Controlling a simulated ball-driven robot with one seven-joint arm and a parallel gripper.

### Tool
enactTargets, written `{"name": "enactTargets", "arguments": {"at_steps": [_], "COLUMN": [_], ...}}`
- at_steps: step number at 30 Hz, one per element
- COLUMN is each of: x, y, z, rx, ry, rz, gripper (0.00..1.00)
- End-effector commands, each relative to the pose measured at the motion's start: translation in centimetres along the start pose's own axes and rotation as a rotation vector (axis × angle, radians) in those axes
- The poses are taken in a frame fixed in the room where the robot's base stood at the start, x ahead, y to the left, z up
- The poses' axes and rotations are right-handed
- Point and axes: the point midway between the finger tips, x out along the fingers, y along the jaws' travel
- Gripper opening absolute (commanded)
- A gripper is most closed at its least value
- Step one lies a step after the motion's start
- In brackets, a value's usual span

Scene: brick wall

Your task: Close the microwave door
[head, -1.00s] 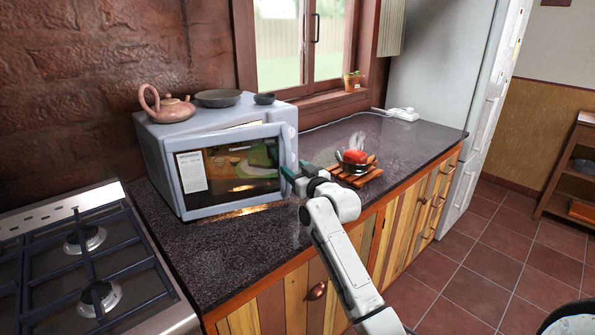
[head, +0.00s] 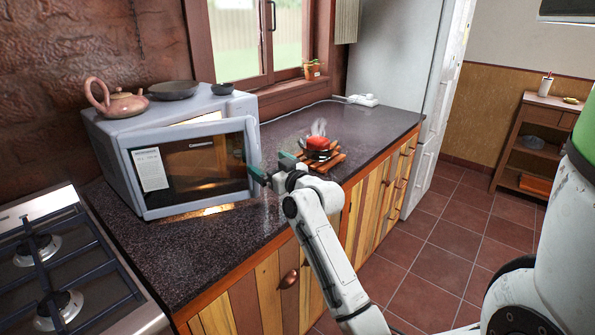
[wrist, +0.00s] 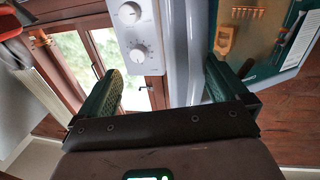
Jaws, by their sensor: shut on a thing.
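The microwave (head: 112,170) stands on the dark counter, grey-white, with its dark-windowed door (head: 190,165) facing forward. The door stands slightly ajar from the body, and a white label is on its window. My gripper (head: 272,167) is at the door's free right edge, its green-padded fingers set well apart. In the wrist view my gripper (wrist: 163,88) has the pale door edge (wrist: 187,60) between its fingers, nearer the right one, and it is shut on it. Part of the microwave's control panel (wrist: 138,35) with two knobs shows behind. The exact contact is hard to see.
A wooden rack with a red item (head: 318,143) lies on the counter to the right. A gas stove (head: 60,265) is at left.

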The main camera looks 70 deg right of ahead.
Motion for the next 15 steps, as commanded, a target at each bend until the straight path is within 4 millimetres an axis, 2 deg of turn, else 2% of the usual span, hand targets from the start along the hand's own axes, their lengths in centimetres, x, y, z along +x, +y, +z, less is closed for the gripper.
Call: {"name": "enactTargets", "arguments": {"at_steps": [1, 13, 14, 15], "x": [-1.0, -3.3, -3.5, -3.7], "y": [2.4, 3.5, 3.5, 3.6], "z": [0.4, 0.3, 0.3, 0.3], "rx": [-0.007, -0.009, -0.01, -0.009], "ry": [-0.006, 0.0, 0.0, 0.0], "rz": [0.044, 0.045, 0.045, 0.045], "gripper": [0.75, 0.76, 0.63, 0.41]}}
